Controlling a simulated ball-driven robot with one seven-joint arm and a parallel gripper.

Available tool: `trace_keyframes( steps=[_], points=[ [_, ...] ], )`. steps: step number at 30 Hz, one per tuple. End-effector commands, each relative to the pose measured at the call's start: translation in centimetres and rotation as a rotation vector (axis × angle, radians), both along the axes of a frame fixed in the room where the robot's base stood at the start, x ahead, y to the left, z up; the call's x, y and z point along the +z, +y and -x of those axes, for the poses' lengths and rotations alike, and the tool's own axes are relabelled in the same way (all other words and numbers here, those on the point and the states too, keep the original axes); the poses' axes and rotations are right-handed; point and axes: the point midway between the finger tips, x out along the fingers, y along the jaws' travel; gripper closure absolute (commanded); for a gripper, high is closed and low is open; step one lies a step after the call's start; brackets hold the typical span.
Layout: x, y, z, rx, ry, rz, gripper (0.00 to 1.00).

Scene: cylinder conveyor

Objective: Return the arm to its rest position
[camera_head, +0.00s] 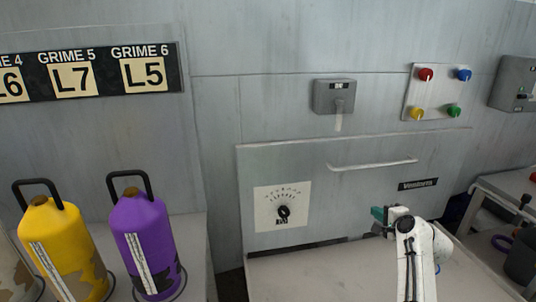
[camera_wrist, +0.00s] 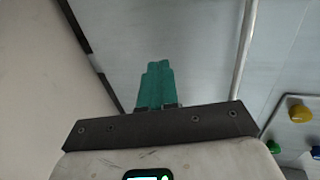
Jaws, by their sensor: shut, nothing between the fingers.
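My white arm rises at the lower right of the head view, and my gripper (camera_head: 377,212) with its teal fingers points left above the pale worktop (camera_head: 325,280), in front of the grey panel. In the wrist view the teal fingers of my gripper (camera_wrist: 157,68) are together with nothing between them. The rest of my arm below is cut off by the frame edge.
Behind stands the grey panel (camera_head: 350,185) with a bar handle (camera_head: 372,165) and a dial (camera_head: 283,211). A board of coloured buttons (camera_head: 436,92) hangs above. A yellow cylinder (camera_head: 66,250) and a purple cylinder (camera_head: 146,245) stand left. A cluttered bench (camera_head: 487,222) is right.

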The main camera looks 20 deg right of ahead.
Motion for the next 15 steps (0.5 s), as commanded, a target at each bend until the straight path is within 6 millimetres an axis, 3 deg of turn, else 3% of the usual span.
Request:
trace_keyframes(
  steps=[4,7,11,15],
  points=[
    [-0.5,0.8,0.2,0.019,0.024,0.016,1.00],
    [-2.3,3.6,1.4,0.092,0.112,0.084,1.00],
    [-6.0,9.8,4.8,0.271,0.304,0.242,1.00],
    [-9.4,16.8,10.6,0.511,0.522,0.430,1.00]
  ],
)
